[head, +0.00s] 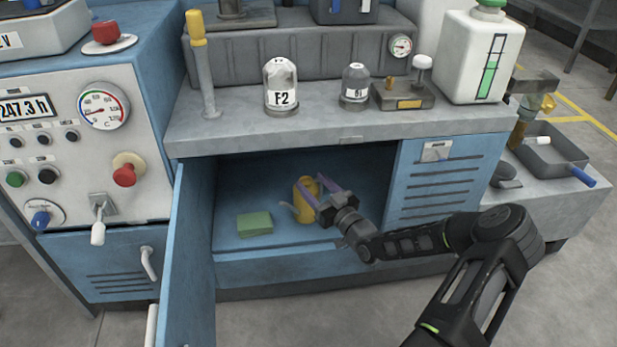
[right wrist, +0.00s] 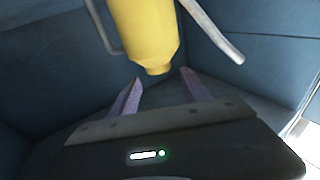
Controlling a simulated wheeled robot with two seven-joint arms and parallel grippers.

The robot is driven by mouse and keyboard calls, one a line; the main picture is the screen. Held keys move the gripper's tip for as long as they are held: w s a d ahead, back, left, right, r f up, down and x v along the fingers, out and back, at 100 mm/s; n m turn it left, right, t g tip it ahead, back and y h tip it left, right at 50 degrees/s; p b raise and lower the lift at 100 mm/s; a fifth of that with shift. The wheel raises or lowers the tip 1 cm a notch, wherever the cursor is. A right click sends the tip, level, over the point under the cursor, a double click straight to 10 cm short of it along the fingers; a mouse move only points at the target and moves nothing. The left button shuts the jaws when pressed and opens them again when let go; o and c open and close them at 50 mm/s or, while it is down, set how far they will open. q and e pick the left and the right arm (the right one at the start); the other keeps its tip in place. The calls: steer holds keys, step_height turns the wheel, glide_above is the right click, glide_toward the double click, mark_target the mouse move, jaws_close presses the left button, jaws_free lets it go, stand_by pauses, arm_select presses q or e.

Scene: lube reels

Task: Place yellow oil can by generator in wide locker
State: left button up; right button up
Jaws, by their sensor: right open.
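The yellow oil can (head: 305,201) is inside the open blue locker compartment (head: 260,180) under the grey bench. My right gripper (head: 328,191) reaches into that compartment beside the can. In the right wrist view the yellow can (right wrist: 146,35) is just beyond the two purple fingers (right wrist: 160,88), which are spread apart with nothing between them. A handle and a spout show at the can's sides; its top is cut off in that view. My left gripper is not in view.
The locker door (head: 188,255) stands open at the left. A green block (head: 254,224) lies on the locker floor left of the can. The bench top (head: 230,130) above holds glass domes (head: 281,85) and a white tank (head: 480,55). A control panel (head: 80,130) is at far left.

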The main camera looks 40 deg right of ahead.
steer(key=s+p, duration=0.2)
steer(key=s, duration=0.7)
steer(key=shift+a+f, duration=0.15)
steer(key=shift+f, duration=0.3)
steer(key=shift+a, duration=0.1)
steer(key=w+a+f+m+g+y, duration=0.1)
steer(key=a+f+g+y, duration=0.15)
steer(key=a+f, duration=0.45)
steer(key=a+f+g+y, duration=0.1)
steer(key=a+f+g, duration=0.15)
steer(key=a, duration=0.75)
steer(key=w+a+f+m+g+y, duration=0.1)
steer(key=a+f+g, duration=0.25)
steer(key=a, duration=0.55)
steer(key=s+a+f+g, duration=0.4)
steer(key=s+a, duration=0.2)
steer(key=s, duration=0.4)
steer(key=s+a+f+g, duration=0.4)
steer(key=s+a+g, duration=0.1)
steer(key=s, duration=0.5)
steer(key=shift+s+a, duration=0.3)
steer(key=shift+a, duration=0.35)
steer(key=shift+f, duration=0.1)
